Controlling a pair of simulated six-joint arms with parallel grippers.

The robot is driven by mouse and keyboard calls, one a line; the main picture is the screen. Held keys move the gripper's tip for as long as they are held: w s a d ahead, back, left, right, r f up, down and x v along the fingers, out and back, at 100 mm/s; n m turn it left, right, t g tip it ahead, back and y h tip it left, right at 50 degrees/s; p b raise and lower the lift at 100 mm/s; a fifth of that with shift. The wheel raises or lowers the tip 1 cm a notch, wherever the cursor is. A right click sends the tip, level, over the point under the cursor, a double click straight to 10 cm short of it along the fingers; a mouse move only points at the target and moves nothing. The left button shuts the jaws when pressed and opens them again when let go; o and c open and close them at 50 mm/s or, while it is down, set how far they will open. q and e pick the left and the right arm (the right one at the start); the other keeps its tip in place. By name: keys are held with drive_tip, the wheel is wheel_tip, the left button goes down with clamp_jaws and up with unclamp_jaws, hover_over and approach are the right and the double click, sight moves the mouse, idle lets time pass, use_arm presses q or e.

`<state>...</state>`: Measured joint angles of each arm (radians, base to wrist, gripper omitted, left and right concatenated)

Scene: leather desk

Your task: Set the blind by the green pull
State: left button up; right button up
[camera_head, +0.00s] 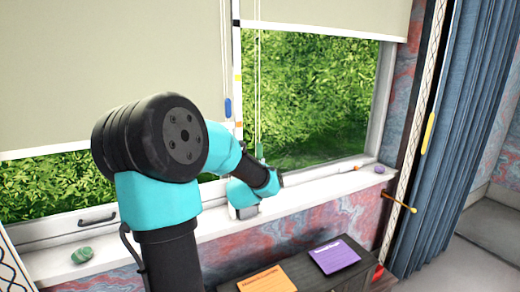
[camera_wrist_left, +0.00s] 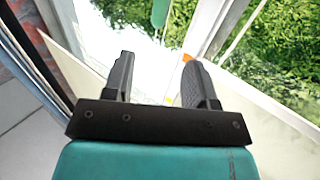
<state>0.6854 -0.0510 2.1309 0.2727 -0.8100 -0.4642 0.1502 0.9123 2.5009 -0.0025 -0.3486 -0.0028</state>
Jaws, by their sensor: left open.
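The green pull (camera_head: 259,151) hangs on a thin cord in front of the window, just above my left wrist in the head view. In the left wrist view the green pull (camera_wrist_left: 160,12) is beyond the fingertips, roughly in line with the space between them. My left gripper (camera_wrist_left: 157,70) is open and empty, apart from the pull. Its fingers are hard to make out in the head view. The right-hand blind (camera_head: 325,14) is a pale sheet covering only the top of its window. My right gripper is not in view.
A blue pull (camera_head: 228,108) hangs left of the green one, by the larger left blind (camera_head: 60,75). A yellow pull (camera_head: 428,132) hangs by the blue curtain (camera_head: 465,130). The sill holds a green stone (camera_head: 82,255) and a purple one (camera_head: 380,169). Orange and purple cards (camera_head: 335,256) lie below.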

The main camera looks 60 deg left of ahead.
sight(260, 148)
use_arm(q)
drive_tip(key=x, duration=1.6)
drive_tip(key=shift+w+a, duration=0.1)
drive_tip(key=shift+w, duration=0.05)
clamp_jaws()
